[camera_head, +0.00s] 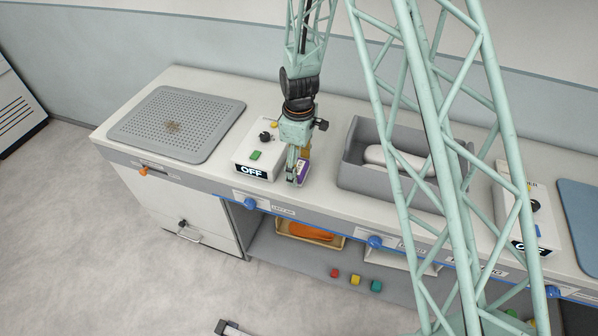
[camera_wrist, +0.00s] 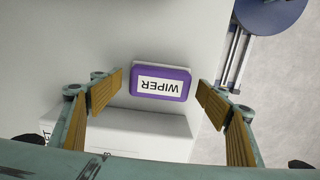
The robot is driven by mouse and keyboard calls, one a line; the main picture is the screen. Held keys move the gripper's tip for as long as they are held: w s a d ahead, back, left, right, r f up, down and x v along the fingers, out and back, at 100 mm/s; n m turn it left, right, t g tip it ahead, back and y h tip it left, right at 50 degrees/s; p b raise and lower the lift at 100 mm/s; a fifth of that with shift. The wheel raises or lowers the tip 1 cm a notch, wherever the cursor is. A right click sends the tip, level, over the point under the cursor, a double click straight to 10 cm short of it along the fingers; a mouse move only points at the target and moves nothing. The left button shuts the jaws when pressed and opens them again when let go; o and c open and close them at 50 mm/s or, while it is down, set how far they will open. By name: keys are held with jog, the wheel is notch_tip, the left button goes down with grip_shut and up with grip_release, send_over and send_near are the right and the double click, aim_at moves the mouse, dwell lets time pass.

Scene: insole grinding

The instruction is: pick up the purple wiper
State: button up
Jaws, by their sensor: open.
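The purple wiper (camera_wrist: 160,84) lies on the white countertop in the wrist view, with a white label reading WIPER. My gripper (camera_wrist: 154,88) is open, with one brown-padded finger on each side of the wiper and a gap visible at both sides. In the head view, my gripper (camera_head: 297,178) points down at the counter's front part. The wiper (camera_head: 303,168) shows there as a small purple patch, partly hidden by the fingers.
A white control box (camera_head: 257,150) marked OFF stands just left of my gripper. A grey bin (camera_head: 365,178) with a pale object inside stands to the right. A grey perforated mat (camera_head: 205,112) lies at the far left. The counter's front edge is close by.

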aim_at(299, 167)
jog(key=shift+f, duration=0.35)
dwell(0.4)
jog(key=c, duration=1)
jog(key=shift+r, duration=0.2)
jog(key=shift+r, duration=1.65)
jog(key=s+d, duration=0.1)
jog(key=s, duration=0.4)
jog(key=s+d+r, duration=0.1)
jog(key=s+d, duration=0.1)
jog(key=s, duration=0.3)
jog(key=s+d+b, duration=0.1)
jog(key=s+d, duration=0.1)
jog(key=s, duration=0.3)
jog(key=shift+d+r, duration=0.15)
jog(key=shift+d, duration=0.1)
